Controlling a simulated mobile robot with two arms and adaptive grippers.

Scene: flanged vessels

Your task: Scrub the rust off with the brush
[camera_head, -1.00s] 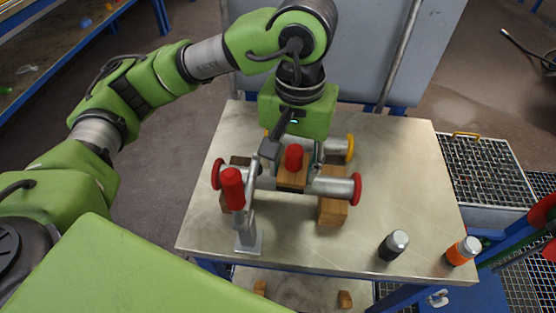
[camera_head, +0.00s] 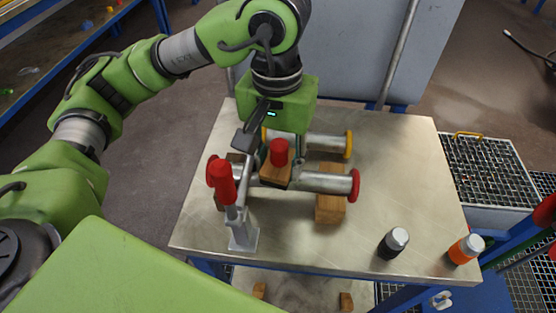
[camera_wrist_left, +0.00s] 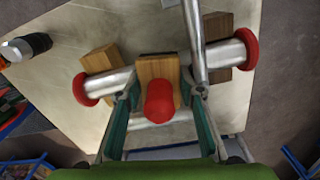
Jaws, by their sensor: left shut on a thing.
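The brush, a wooden block with a red knob (camera_head: 278,153), is between the fingers of my left gripper (camera_head: 274,163), which is shut on it. The brush also shows in the wrist view (camera_wrist_left: 158,70). It sits over the front pipe, a grey metal vessel (camera_head: 322,182) with red flanges at both ends. I cannot tell if the bristles touch; they are hidden, and so is the pipe under the block. No rust is clearly visible. Behind lies a second metal vessel (camera_head: 325,142) with a yellow flange (camera_head: 348,145). My right gripper is not in view.
Wooden blocks (camera_head: 330,208) support the vessel. The table's right side (camera_head: 400,165) is mostly clear.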

